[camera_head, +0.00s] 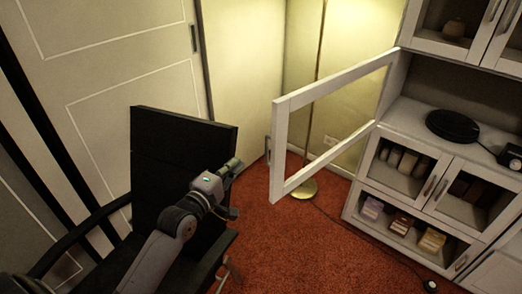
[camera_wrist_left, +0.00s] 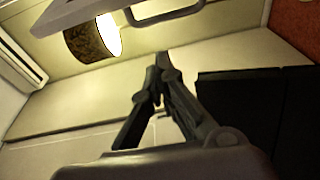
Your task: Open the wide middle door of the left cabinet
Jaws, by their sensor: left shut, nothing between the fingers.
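The white cabinet (camera_head: 349,207) stands at the right in the head view. A wide white-framed glass door (camera_head: 276,160), hinged at the cabinet's left side, is swung far out to the left. The middle compartment behind it is exposed. The door's handle (camera_head: 268,149) is at its free edge. My left gripper (camera_head: 234,168) is left of the handle, apart from it, over the black chair. In the left wrist view the fingers (camera_wrist_left: 159,62) are shut and empty. A metal handle (camera_wrist_left: 165,14) and a white panel edge (camera_wrist_left: 75,12) show beyond them. My right gripper is out of view.
A black chair (camera_head: 170,150) stands beside and below my left arm. A floor lamp (camera_head: 318,60) stands behind the open door. The lower glass doors (camera_head: 462,212) are shut. Red carpet (camera_head: 310,250) is clear in front.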

